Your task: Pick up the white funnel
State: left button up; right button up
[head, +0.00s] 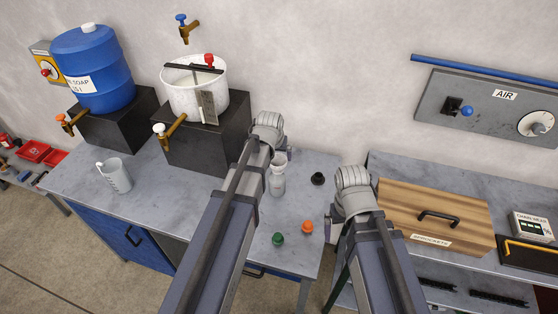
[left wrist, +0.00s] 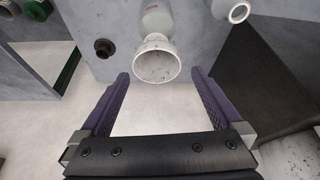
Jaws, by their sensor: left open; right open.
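The white funnel (left wrist: 157,65) has a pale, speckled rim and sits on the neck of a white bottle (left wrist: 158,20) in the left wrist view. In the head view the funnel (head: 280,158) shows on top of the bottle (head: 277,182), partly hidden by my left arm. My left gripper (left wrist: 161,82) is open and empty, with one finger on each side of the funnel in the picture. A gap shows between each finger and the funnel.
A black knob-like piece (head: 318,179), an orange piece (head: 307,227) and a green piece (head: 278,239) lie near the bottle. A grey jug (head: 115,177) stands at left. A white bucket (head: 194,92) stands on a black block (head: 205,145). A wooden box (head: 435,207) is at right.

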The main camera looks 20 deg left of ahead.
aim_at(278, 162)
pick_arm(q)
jog(key=shift+f+b, duration=0.3)
jog(key=shift+b, duration=0.05)
jog(key=shift+b+x, duration=0.9)
jog(key=shift+x, duration=0.15)
jog(key=b+x, duration=0.2)
jog(key=x, duration=0.1)
jog(key=b+x, duration=0.1)
jog(key=b, duration=0.1)
jog(key=shift+d+f, duration=0.2)
jog(key=shift+d, duration=0.05)
jog(key=shift+w+f+b, duration=0.2)
jog(key=shift+f+b, duration=0.2)
jog(key=shift+b, duration=0.1)
jog(key=shift+r, duration=0.15)
jog(key=shift+c, duration=0.4)
jog(key=c, duration=1.1)
